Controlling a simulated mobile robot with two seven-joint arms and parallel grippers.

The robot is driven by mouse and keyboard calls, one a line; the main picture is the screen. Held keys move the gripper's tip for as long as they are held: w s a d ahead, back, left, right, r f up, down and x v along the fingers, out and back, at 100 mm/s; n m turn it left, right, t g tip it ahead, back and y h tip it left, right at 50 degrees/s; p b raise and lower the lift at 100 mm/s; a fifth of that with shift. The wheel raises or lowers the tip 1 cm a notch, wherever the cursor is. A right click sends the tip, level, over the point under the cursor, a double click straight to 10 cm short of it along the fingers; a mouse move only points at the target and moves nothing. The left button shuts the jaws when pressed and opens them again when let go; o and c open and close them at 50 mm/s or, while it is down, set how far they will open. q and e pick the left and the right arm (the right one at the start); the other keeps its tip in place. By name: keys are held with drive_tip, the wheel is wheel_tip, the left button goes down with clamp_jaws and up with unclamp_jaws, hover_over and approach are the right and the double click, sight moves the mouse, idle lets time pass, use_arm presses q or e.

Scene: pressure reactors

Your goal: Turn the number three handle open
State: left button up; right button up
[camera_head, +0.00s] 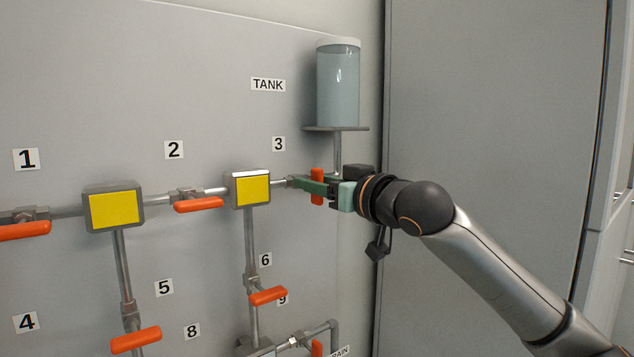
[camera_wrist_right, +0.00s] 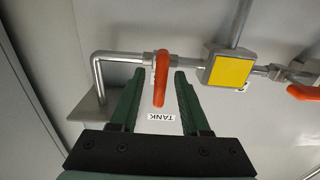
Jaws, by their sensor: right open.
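The number three handle (camera_head: 317,174) is an orange lever by the label "3" (camera_head: 278,144), below the tank (camera_head: 338,85). It stands upright in the head view, across its horizontal pipe. My right gripper (camera_head: 313,187) is at this handle, its green fingers partly covering it. In the right wrist view the handle (camera_wrist_right: 161,78) lies between the two open fingers of the gripper (camera_wrist_right: 160,74), with a visible gap on both sides. My left gripper is in neither view.
The number two handle (camera_head: 199,205) lies along its pipe to the left, past a yellow-faced block (camera_head: 253,190). Handle six (camera_head: 268,296) is below. The tank's shelf (camera_head: 336,129) juts out just above my gripper. A grey cabinet (camera_head: 480,120) stands at the right.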

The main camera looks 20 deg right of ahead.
clamp_jaws()
idle(0.3)
idle(0.3)
